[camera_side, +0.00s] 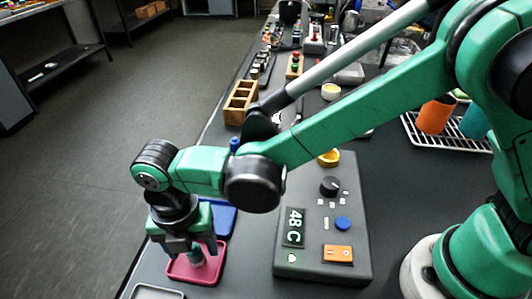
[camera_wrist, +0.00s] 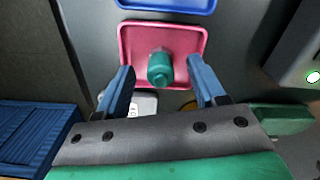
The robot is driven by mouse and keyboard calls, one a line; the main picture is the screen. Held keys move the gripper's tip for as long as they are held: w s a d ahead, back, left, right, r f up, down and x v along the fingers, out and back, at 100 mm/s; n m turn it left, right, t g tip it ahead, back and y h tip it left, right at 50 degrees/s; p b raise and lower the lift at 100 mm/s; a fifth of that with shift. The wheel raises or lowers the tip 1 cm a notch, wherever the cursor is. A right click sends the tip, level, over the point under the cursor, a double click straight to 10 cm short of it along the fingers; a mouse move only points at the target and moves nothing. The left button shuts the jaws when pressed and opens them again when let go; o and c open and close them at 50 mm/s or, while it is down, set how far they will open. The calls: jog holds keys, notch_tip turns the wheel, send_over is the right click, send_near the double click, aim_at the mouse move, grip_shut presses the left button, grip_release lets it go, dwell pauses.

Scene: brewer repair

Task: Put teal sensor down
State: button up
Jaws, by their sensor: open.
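My gripper is open. In the side view my gripper (camera_side: 192,258) points down over the pink tray (camera_side: 180,273), and the sensor (camera_side: 196,257) shows partly between the dark fingers.
A blue tray (camera_side: 226,220) lies behind the pink one, and a pale tray (camera_side: 157,292) in front. The grey brewer panel (camera_side: 306,264), reading 48 C, stands to the right. A wooden box (camera_side: 240,102) stands farther back. The table's left edge is close.

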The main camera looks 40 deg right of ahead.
notch_tip(320, 180, up, 11)
jog(key=w+d+r+m+t+y, duration=0.1)
jog(key=w+d+r+m+t, duration=0.15)
jog(key=d+m, duration=1.25)
jog(key=s+d+f+m+t, duration=0.1)
jog(key=s+d+m+t, duration=0.1)
jog(key=d+m, duration=0.4)
jog(key=s+d+f+m+t+h, duration=0.1)
jog(key=s+d+m+t, duration=0.1)
jog(key=d+m, duration=0.4)
jog(key=m, duration=0.3)
jog(key=shift+d+f+t, duration=0.15)
jog(key=shift+d+t, duration=0.1)
jog(key=shift+t, duration=0.1)
